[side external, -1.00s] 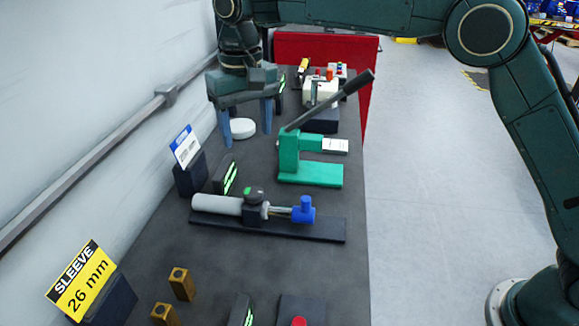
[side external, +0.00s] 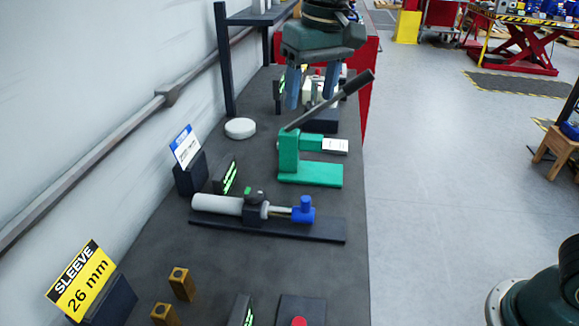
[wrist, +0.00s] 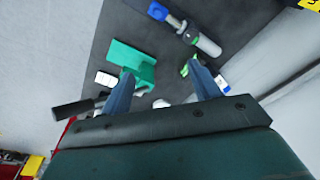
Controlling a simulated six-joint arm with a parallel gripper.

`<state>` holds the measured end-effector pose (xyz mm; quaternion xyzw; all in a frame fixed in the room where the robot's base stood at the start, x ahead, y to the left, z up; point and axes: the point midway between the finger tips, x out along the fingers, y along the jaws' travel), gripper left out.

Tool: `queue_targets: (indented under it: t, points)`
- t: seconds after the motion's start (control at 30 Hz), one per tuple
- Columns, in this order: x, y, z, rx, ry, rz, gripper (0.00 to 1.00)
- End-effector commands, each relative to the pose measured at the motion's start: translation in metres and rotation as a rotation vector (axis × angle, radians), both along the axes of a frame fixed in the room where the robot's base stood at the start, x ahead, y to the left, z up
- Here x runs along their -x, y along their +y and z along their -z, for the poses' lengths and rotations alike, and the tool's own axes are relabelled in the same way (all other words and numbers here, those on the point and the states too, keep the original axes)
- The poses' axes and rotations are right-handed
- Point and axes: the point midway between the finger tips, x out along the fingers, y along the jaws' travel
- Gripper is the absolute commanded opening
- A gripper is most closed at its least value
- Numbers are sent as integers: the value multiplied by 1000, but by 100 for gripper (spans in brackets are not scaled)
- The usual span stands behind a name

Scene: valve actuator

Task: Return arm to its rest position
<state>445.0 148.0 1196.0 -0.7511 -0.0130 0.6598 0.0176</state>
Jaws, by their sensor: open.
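My gripper (side external: 311,90) is open and empty, raised above the far part of the dark bench (side external: 150,240). In the side view it hangs behind the green lever press (side external: 310,172) and hides part of the white device behind it. In the wrist view my gripper (wrist: 164,90) has its two blue fingers spread apart, with the green press (wrist: 131,64) beyond the left finger. The valve actuator (side external: 225,205), a grey cylinder with a blue end, lies on its dark base nearer the camera. It also shows at the top of the wrist view (wrist: 208,45).
A white round disc (side external: 240,128) lies on the bench near the wall. A dark shelf (side external: 224,70) stands at the back left. The press's dark lever (side external: 345,90) slants upward close to my fingers. Two brass sleeves (side external: 181,284) stand beside a yellow "SLEEVE 26 mm" sign (side external: 82,282).

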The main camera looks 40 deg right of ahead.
Motion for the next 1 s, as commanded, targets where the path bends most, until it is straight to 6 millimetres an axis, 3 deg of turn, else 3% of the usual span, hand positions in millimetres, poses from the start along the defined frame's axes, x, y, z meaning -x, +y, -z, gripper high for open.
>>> queue_targets:
  t: [0.2, 0.47, 0.77, 1.0]
  points:
    - [41, -38, -17, -9, -60, 2, 62]
    - [93, -75, -23, -11, -130, 3, 62]
    - [157, -109, -13, -2, -212, 3, 62]
    - [207, -130, 8, 12, -278, 4, 62]
